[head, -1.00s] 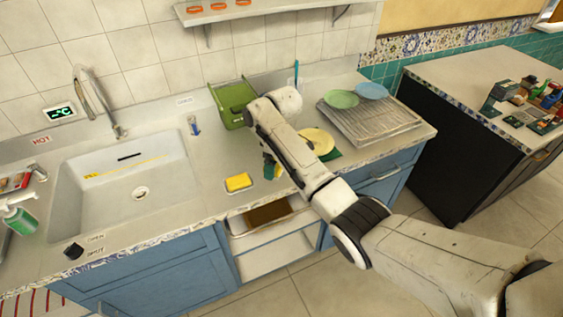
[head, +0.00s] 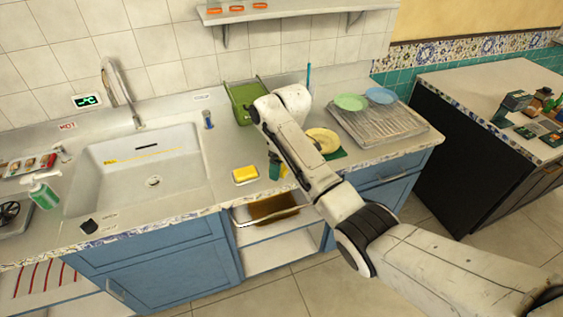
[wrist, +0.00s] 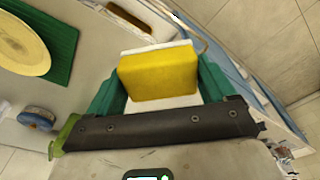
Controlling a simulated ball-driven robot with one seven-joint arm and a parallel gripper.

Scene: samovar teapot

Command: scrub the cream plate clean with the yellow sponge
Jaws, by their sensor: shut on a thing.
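The cream plate (head: 323,140) lies on a green mat (head: 336,154) on the counter, left of the drying rack. The plate (wrist: 18,45) and mat (wrist: 62,40) also show at the upper left of the wrist view. My gripper (wrist: 160,85), with green fingers, is shut on a yellow sponge (wrist: 158,72) that has whitish edges. In the head view my gripper (head: 277,168) is in front of and left of the plate, apart from it; a little yellow shows beside its fingers. A yellow block (head: 245,173) sits on a small pale dish left of my gripper.
A white sink (head: 150,190) is at the left. The drying rack (head: 385,125) bears a green plate (head: 350,102) and a blue plate (head: 381,95).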

